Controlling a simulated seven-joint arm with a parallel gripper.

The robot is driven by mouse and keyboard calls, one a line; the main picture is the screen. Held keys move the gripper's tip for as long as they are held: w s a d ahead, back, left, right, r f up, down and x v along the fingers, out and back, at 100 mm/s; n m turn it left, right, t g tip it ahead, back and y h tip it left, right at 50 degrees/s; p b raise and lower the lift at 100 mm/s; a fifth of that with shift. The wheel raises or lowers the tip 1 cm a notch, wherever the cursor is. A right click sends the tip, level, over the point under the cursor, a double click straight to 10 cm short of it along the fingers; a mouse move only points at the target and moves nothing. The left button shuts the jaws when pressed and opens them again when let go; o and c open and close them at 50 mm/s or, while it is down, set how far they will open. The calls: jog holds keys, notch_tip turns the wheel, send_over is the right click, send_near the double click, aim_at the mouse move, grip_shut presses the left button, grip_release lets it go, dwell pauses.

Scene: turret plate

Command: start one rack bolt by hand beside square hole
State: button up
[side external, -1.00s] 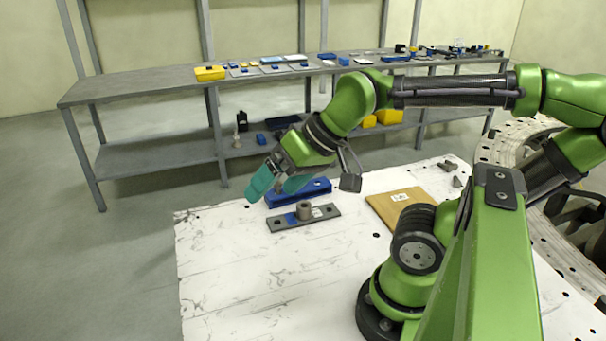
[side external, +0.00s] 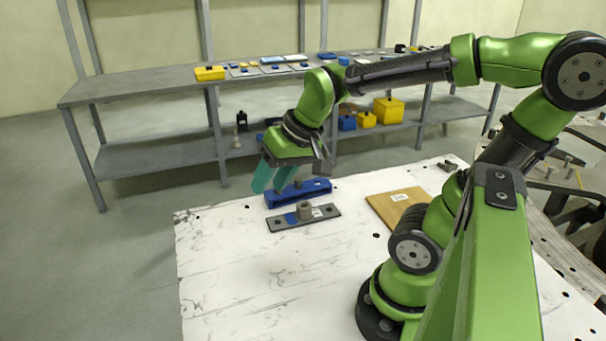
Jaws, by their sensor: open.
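A dark grey flat plate (side external: 281,224) lies on the white table, with a raised round boss (side external: 304,210) near its middle, a blue patch and small holes towards its ends. Behind it a blue block or fixture (side external: 318,188) lies with a small grey stub (side external: 297,184) showing on or behind it. My gripper (side external: 269,187) has teal fingers, apart and pointing down, with nothing seen between them. It hangs above or beside the left end of the blue block; the exact gap cannot be told. No rack bolt or square hole can be made out with certainty.
A brown cardboard sheet (side external: 392,206) with a white label lies right of the plate. Small grey parts (side external: 447,166) lie at the table's back right. A grey shelf rack (side external: 140,88) with small parts and yellow boxes (side external: 388,110) stands behind. The table's front left is clear.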

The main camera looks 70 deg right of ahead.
jog(key=w+d+f+n+g, duration=0.1)
jog(key=w+d+f+n, duration=0.2)
jog(key=d, duration=0.5)
jog(key=w+d+f+n+g, duration=0.2)
jog(key=w+d+f+n, duration=0.1)
jog(key=w+d+n, duration=0.2)
jog(key=w+d+f+n+g+h, duration=0.1)
jog(key=w+d+f+n+g, duration=0.1)
jog(key=d, duration=0.8)
jog(key=shift+w+d+f+n, duration=0.15)
jog(key=shift+w+f+n, duration=0.2)
jog(key=shift+w+n, duration=0.25)
jog(key=shift+w+d+f+n, duration=0.15)
jog(key=shift+w+f+n, duration=0.2)
jog(key=shift+w+n, duration=0.25)
jog(key=shift+s+r+n, duration=0.1)
jog(key=shift+s+n, duration=0.05)
jog(key=shift+n, duration=0.45)
jog(key=shift+a+n, duration=0.1)
jog(key=shift+n, duration=0.2)
jog(key=shift+f, duration=4.05)
grip_shut()
jog(key=shift+r, duration=2.35)
